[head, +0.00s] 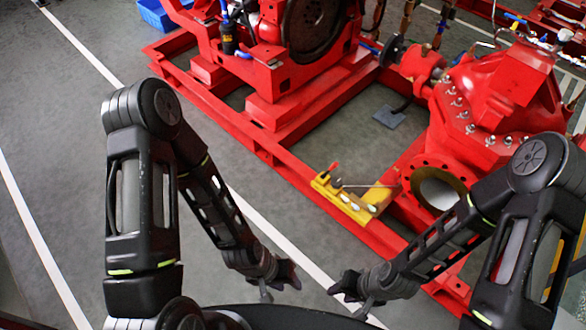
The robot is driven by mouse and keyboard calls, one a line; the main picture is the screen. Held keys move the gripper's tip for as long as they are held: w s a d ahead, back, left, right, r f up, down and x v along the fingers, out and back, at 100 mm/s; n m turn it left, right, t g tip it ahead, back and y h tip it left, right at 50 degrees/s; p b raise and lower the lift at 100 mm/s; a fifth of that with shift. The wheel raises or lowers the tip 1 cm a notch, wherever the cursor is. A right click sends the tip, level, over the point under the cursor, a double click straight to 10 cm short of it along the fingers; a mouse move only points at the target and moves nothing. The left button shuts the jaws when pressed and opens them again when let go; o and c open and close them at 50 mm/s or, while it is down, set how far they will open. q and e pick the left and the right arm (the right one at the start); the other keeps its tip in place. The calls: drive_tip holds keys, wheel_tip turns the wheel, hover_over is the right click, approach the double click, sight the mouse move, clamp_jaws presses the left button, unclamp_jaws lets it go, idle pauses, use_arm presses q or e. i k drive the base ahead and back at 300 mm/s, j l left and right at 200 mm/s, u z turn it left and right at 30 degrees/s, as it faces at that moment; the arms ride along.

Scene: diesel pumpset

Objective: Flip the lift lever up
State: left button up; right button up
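A yellow bracket (344,200) sits on the red frame rail near the middle right of the head view. A small red-tipped lever (333,168) stands at its left end, and a thin grey rod (370,185) runs roughly level from it to the right. Which of these is the lift lever I cannot tell for sure. My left gripper (291,276) is in front of and below the bracket, apart from it, with its fingers spread and empty. My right gripper (339,284) is right of it, also below the bracket and apart from it, spread and empty.
A red pump casing with a round flange (440,190) stands right of the bracket. The red engine (285,70) is behind on the same red base frame (235,122). A blue crate (155,14) is at the back left. Grey floor (60,120) with white lines is clear at left.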

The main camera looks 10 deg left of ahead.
sight(333, 166)
drive_tip(key=i+j, duration=0.15)
drive_tip(key=i, duration=0.3)
drive_tip(key=i+j, duration=0.2)
drive_tip(key=i, duration=0.2)
drive_tip(key=i+j, duration=0.15)
drive_tip(key=i, duration=0.3)
